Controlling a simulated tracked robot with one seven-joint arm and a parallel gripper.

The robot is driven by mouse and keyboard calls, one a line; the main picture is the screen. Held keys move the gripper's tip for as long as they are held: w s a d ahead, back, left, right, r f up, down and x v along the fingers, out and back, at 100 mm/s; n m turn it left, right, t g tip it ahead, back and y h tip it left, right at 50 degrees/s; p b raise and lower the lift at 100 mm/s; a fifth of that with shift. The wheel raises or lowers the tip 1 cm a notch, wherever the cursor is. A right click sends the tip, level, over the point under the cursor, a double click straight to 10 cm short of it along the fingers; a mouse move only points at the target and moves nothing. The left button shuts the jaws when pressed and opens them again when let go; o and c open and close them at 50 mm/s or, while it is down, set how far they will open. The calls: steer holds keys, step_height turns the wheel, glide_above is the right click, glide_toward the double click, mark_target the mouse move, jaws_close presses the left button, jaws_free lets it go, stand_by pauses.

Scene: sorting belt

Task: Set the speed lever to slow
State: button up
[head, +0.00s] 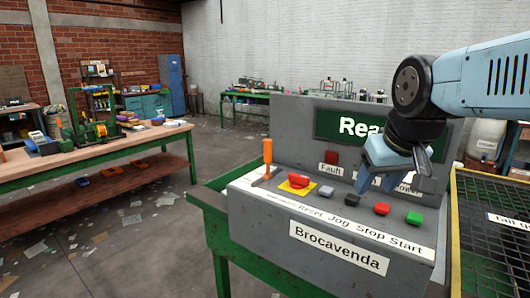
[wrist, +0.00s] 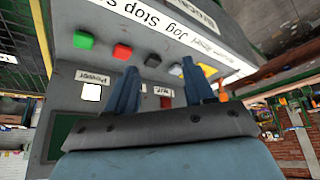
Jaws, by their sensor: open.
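The speed lever (head: 267,152) has an upright orange handle and stands at the left end of the grey control console (head: 337,228). Its slot and setting marks are too small to read. My gripper (head: 377,184) is open and empty above the right part of the console, in front of the upright panel. It is well to the right of the lever and apart from it. In the wrist view my two blue fingers (wrist: 160,90) are spread, with the console upside down beyond them.
A red switch on a yellow plate (head: 297,182) sits just right of the lever. Grey, black, red and green buttons (head: 413,218) follow to the right. A sign (head: 345,126) reading "Rea" is partly hidden by my arm. A mesh belt guard (head: 495,215) stands right.

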steer(key=w+a+r+n+y, duration=0.1)
steer(key=w+a+r+n, duration=0.2)
steer(key=w, duration=0.4)
steer(key=w+a+r+n, duration=0.1)
steer(key=w+a+r, duration=0.25)
steer(key=w, duration=0.35)
steer(key=n+g+y, duration=0.2)
steer(key=n, duration=0.1)
glide_toward(266, 151)
steer(key=x, duration=0.3)
steer(key=w+x, duration=0.1)
steer(key=x, duration=0.7)
steer(key=shift+w+d, duration=0.25)
steer(key=shift+r, duration=0.1)
jaws_close()
steer(key=shift+a, duration=0.1)
